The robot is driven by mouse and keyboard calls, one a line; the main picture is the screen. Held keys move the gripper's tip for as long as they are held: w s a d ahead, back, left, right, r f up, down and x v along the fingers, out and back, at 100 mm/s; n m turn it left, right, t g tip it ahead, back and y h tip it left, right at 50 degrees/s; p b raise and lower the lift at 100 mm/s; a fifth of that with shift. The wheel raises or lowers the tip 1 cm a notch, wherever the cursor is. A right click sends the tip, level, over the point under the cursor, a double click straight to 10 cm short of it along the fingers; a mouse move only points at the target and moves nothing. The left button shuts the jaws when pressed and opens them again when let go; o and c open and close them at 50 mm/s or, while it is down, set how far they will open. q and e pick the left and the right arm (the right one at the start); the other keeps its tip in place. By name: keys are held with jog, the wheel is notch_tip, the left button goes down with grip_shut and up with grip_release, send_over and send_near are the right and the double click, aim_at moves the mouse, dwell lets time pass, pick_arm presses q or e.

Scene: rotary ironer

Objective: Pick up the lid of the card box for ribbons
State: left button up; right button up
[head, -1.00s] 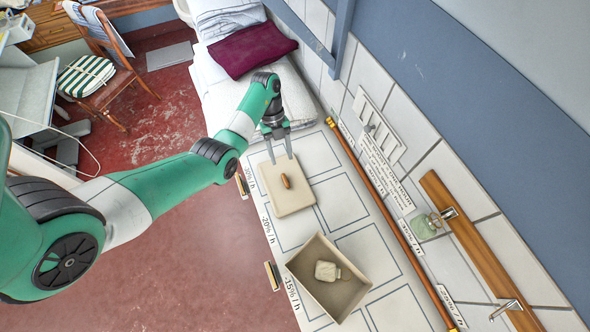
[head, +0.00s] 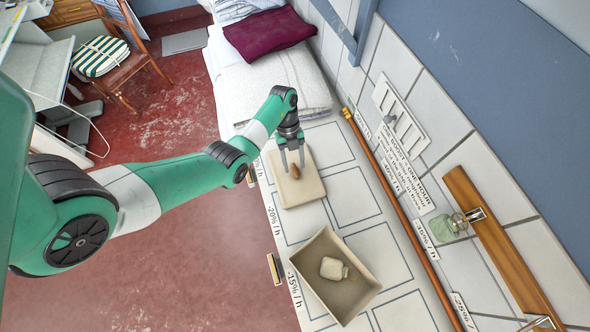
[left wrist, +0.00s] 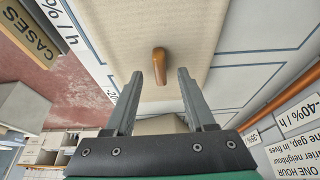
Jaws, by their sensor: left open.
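The lid (head: 303,188) is a flat beige square with a brown knob (head: 295,172) at its middle, lying on the white marked counter. The card box (head: 318,272) stands open nearer to me, with a small pale jar-like item (head: 334,268) inside. My left gripper (head: 292,168) is open and points down over the lid, its fingers close to the knob. In the left wrist view the knob (left wrist: 159,66) shows just beyond and between the open fingertips (left wrist: 160,80); I cannot tell if they touch it. My right gripper is not in view.
Folded white linen (head: 275,90) and a maroon cloth (head: 267,35) lie at the counter's far end. A copper rail (head: 395,210) runs along the tiled wall side. A glass jar (head: 446,228) hangs on a wooden board (head: 500,243). A chair stands at the far left.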

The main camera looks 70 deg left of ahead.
pick_arm(q)
jog(key=shift+x, duration=0.75)
jog(key=shift+c, duration=0.2)
grip_shut()
jog(key=shift+r, duration=0.1)
